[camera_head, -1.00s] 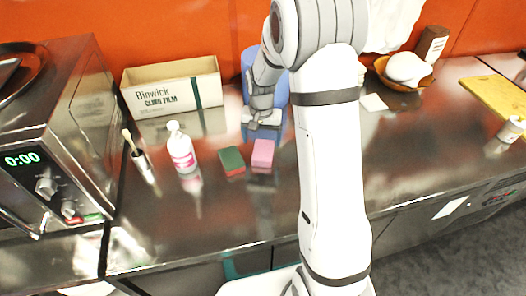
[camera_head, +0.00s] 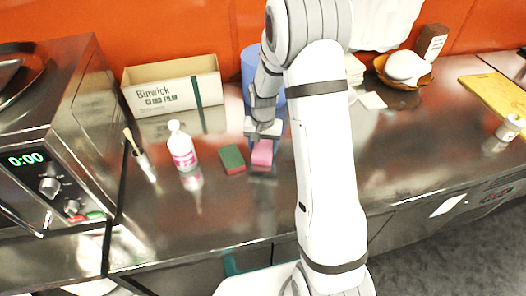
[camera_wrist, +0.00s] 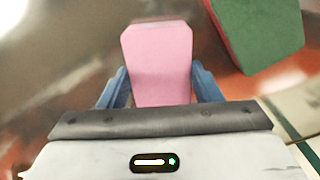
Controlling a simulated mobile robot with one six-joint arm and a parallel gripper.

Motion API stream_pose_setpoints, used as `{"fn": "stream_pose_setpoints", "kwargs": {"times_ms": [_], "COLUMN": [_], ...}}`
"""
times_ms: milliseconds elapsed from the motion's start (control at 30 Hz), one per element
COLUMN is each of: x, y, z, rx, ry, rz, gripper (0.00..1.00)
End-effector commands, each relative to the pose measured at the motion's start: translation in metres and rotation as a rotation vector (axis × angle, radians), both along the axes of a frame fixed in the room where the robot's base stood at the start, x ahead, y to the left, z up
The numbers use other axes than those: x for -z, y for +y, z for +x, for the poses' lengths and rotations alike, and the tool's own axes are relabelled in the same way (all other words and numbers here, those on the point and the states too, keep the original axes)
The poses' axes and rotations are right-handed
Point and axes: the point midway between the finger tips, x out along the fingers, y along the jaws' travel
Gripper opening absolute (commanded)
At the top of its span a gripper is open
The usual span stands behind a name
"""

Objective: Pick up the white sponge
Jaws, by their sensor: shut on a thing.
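A pink sponge block (camera_head: 262,153) is on the steel counter (camera_head: 230,215) in the head view; I cannot tell whether it is lifted. In the wrist view the pink sponge (camera_wrist: 160,62) sits between the two blue fingers of my gripper (camera_wrist: 161,85). My gripper is shut on it. In the head view my gripper (camera_head: 262,138) is right above the pink sponge and hides its far end. I see no thing that is clearly a white sponge.
A green and red sponge (camera_head: 232,159) lies close to the left of the pink one. A white bottle (camera_head: 183,150), a brush in a holder (camera_head: 141,160) and a cling film box (camera_head: 172,88) stand further left. The counter front is clear.

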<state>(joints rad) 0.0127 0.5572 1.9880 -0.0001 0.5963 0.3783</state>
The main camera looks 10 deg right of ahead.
Motion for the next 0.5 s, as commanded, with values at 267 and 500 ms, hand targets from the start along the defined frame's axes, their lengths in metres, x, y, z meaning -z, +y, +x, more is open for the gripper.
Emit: {"fn": "stream_pose_setpoints", "kwargs": {"times_ms": [267, 500], "x": [0.0, -0.011], "y": [0.0, 0.0], "z": [0.0, 0.001], "rx": [0.0, 0.0], "ry": [0.0, -0.003], "rz": [0.0, 0.0], "gripper": [0.33, 0.33]}}
